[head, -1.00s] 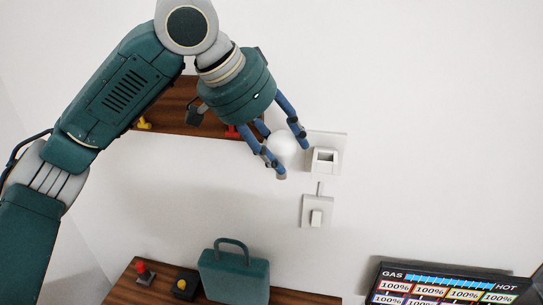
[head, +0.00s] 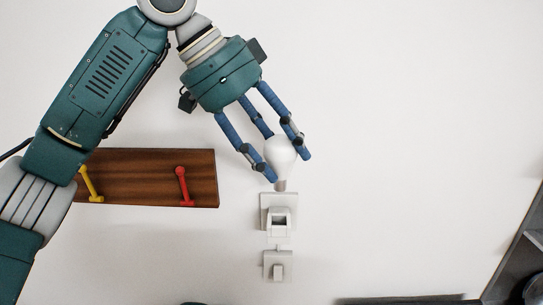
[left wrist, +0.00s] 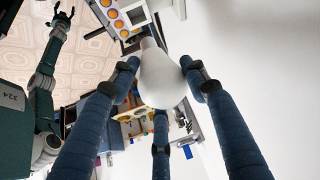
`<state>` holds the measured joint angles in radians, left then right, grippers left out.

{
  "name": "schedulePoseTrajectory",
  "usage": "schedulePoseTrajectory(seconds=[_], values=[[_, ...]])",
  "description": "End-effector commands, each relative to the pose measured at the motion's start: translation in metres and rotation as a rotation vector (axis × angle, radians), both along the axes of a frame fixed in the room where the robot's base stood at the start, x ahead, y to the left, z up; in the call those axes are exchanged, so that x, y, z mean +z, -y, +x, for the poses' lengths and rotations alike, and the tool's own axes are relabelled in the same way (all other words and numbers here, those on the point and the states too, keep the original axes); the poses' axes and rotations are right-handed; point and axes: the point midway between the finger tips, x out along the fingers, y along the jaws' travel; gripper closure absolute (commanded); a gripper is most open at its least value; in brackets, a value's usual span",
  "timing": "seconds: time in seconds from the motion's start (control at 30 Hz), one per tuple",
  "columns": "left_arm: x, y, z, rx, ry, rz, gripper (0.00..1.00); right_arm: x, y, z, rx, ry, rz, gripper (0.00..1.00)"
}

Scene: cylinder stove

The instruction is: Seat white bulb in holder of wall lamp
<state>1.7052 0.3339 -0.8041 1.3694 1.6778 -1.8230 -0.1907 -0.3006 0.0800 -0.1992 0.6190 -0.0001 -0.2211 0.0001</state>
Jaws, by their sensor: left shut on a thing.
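The white bulb (head: 280,154) is gripped by the fingers of my left gripper (head: 272,160), with its narrow base pointing down. It also shows between the fingers in the left wrist view (left wrist: 161,80). The white wall lamp holder (head: 279,217) is on the wall just below the bulb's base. A small gap seems to show between base and holder, though the depth is hard to judge. The holder also shows past the bulb in the left wrist view (left wrist: 134,16). My right gripper (left wrist: 63,14) is far off in that view, its fingers spread and empty.
A white wall switch (head: 277,268) sits below the holder. A wooden board (head: 140,177) with a yellow hook (head: 91,184) and a red hook (head: 184,186) is on the wall to the left. The wall to the right of the bulb is clear.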

Motion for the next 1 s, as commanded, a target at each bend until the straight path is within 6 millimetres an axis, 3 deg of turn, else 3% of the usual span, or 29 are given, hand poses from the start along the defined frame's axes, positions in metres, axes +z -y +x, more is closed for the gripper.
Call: schedulePoseTrajectory(seconds=[0.37,1.0], values=[[-0.005,0.000,0.001,0.009,-0.010,0.000,0.81,-0.003,0.000,0.001,0.000,0.003,0.001,0.35],[-0.056,-0.001,0.001,0.009,-0.010,0.001,0.81,-0.030,-0.001,0.002,0.001,0.004,0.001,0.35]])
